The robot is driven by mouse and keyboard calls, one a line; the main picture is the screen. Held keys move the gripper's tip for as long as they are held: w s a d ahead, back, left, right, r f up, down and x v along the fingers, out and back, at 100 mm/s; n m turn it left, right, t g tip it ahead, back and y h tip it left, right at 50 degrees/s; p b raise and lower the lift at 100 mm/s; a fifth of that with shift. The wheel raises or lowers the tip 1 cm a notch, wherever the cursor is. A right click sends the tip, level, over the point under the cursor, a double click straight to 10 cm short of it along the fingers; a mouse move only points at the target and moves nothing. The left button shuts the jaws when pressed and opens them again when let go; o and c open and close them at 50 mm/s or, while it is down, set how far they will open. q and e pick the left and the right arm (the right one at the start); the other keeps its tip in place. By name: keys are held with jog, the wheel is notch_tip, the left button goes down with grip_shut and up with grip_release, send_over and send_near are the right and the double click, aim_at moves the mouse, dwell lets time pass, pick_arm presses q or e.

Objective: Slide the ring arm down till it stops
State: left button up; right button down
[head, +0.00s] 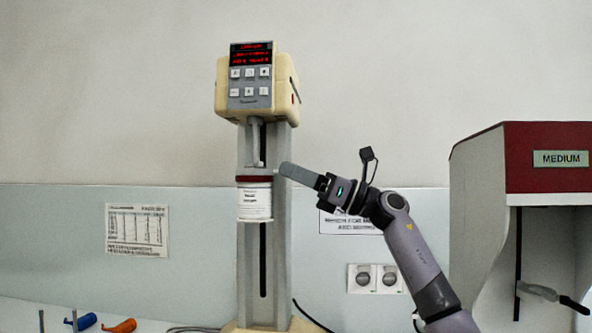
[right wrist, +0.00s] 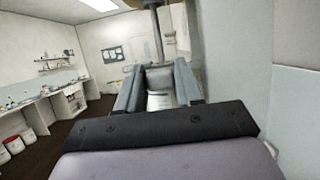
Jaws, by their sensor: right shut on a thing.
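The cream mill (head: 257,90) stands upright, with a cream head, a red lit display and a grey column. A white labelled jar (head: 255,203) with a dark red band at its top is held in front of the column, below the spindle. The pale ring arm (head: 247,171) seems to be at the jar's top; its side is partly hidden by my fingers. My right gripper (head: 284,170) reaches in from the right, its grey fingers at the jar's upper right. In the right wrist view, the fingers (right wrist: 159,92) are shut around a grey piece below the spindle. My left gripper is out of view.
A dark slot (head: 263,260) runs down the column below the jar. A red-topped cabinet marked MEDIUM (head: 520,160) stands at the right. Blue (head: 86,321) and orange (head: 122,326) handled tools lie at lower left.

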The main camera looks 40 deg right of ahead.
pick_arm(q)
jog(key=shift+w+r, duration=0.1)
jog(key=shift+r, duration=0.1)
pick_arm(e)
jog(key=c, duration=0.8)
grip_release()
jog(key=shift+r, duration=0.1)
pick_arm(q)
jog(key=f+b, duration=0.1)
jog(key=b, duration=0.2)
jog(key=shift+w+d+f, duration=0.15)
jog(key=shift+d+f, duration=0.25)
pick_arm(e)
jog(key=v, duration=0.7)
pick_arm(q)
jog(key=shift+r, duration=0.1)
pick_arm(e)
jog(key=shift+s, duration=0.1)
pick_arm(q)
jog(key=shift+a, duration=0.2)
